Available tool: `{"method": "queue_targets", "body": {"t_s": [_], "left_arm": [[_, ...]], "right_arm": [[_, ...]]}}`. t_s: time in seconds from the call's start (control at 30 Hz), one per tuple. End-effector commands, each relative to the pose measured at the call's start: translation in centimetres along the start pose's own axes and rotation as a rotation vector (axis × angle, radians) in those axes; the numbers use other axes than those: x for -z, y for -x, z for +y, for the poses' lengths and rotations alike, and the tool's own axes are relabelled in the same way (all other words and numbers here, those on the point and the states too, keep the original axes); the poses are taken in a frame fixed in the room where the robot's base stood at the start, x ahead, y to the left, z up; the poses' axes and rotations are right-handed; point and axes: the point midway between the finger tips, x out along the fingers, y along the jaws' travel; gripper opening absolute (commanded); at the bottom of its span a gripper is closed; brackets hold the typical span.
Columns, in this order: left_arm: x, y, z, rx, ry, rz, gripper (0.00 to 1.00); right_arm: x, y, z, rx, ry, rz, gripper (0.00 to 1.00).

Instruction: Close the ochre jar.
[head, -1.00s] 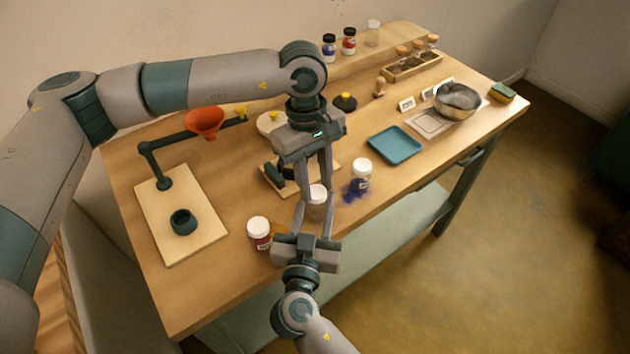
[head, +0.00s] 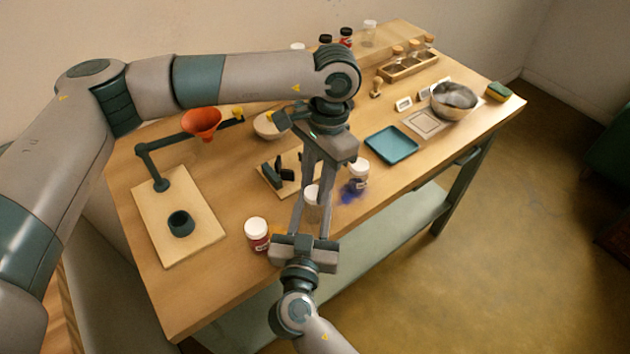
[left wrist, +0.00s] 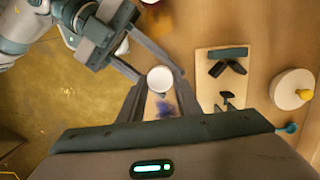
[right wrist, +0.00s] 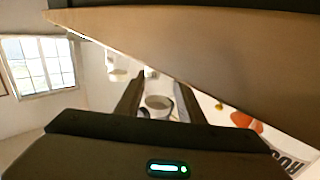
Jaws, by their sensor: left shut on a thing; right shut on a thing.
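The jar (head: 314,214) stands between my two grippers in the head view, with a white lid (head: 312,191) at its top. The lid shows as a white disc (left wrist: 160,79) between the fingers in the left wrist view. My left gripper (head: 315,184) reaches down from above and is shut on the lid. My right gripper (head: 316,204) comes from the front edge and is shut on the jar body, which also shows in the right wrist view (right wrist: 158,103). The fingers partly hide the jar; I cannot tell whether the lid is seated.
A white-lidded red jar (head: 257,232) stands to the left, with ochre powder beside it. A white-lidded blue jar (head: 358,175) stands to the right by spilled blue powder. A funnel stand (head: 160,183), blue tray (head: 391,145) and metal bowl (head: 454,103) stand around.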

Motion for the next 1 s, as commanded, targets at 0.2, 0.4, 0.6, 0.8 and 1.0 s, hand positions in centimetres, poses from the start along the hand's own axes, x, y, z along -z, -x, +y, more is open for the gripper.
{"method": "queue_targets", "body": {"t_s": [0.2,0.4,0.6,0.8,1.0], "left_arm": [[-0.01,0.1,0.1,0.055,-0.339,0.001,0.11],[0.0,0.03,0.12,0.077,-0.489,0.0,0.11],[0.0,0.04,0.11,0.077,-0.494,0.0,0.11],[-0.01,0.03,0.12,0.076,-0.493,0.0,0.5],[-0.02,0.0,0.15,0.075,-0.492,0.0,0.5]], "right_arm": [[-0.12,0.02,0.05,-0.001,0.001,-0.002,0.0],[-0.12,0.02,0.05,-0.001,0.001,-0.002,0.0],[-0.12,0.03,0.04,-0.001,0.001,-0.002,0.0],[-0.12,0.03,0.04,-0.001,0.001,-0.002,0.0],[-0.11,0.03,0.03,0.0,0.001,-0.002,0.0]]}}
